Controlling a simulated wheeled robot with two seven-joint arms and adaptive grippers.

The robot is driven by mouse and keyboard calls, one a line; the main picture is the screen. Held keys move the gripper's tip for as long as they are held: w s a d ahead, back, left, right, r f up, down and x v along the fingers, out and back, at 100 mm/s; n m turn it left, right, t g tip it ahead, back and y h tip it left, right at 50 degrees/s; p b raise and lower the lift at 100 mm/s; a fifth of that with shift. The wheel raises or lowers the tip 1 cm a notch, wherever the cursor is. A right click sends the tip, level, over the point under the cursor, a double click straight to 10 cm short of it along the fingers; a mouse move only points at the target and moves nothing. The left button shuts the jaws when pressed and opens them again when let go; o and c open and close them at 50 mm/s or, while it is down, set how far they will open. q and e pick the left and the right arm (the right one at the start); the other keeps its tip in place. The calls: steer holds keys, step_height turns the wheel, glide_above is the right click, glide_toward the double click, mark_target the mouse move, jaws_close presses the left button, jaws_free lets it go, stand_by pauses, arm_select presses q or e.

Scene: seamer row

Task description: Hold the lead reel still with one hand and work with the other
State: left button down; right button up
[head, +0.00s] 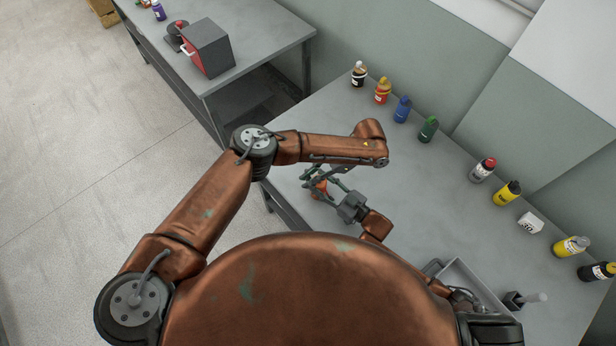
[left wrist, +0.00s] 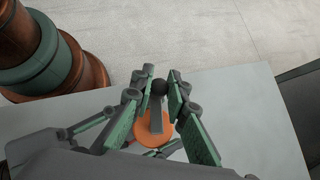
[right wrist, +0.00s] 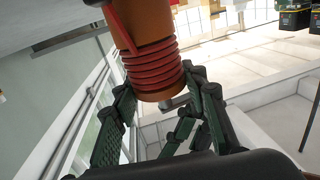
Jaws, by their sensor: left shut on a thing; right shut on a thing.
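The lead reel (head: 320,188), small and orange, is by the near left edge of the grey bench, mostly hidden by both grippers. In the left wrist view its orange disc (left wrist: 154,134) shows with a grey crank and dark knob. My left gripper (left wrist: 160,88) is shut with its fingertips at that knob. It comes in from above in the head view (head: 316,176). My right gripper (head: 328,192) reaches in from the right. In the right wrist view its fingers (right wrist: 158,88) are on either side of the reel (right wrist: 152,65), whose red coils show; exact contact is unclear.
Several bottles, including a green one (head: 428,129) and a yellow one (head: 507,193), and a white tub (head: 530,223) line the bench's back. A grey tray (head: 473,281) sits near right. A second bench bears a grey-and-red machine (head: 207,47). Mid-bench is clear.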

arm_select(q)
steer(key=shift+d, duration=0.1)
stand_by(0.4)
steer(key=c, duration=1.8)
jaws_free()
steer(key=shift+c, duration=0.2)
steer(key=v, duration=1.2)
steer(key=shift+w, duration=0.1)
arm_select(e)
steer(key=o, duration=1.4)
steer(key=shift+c, duration=0.2)
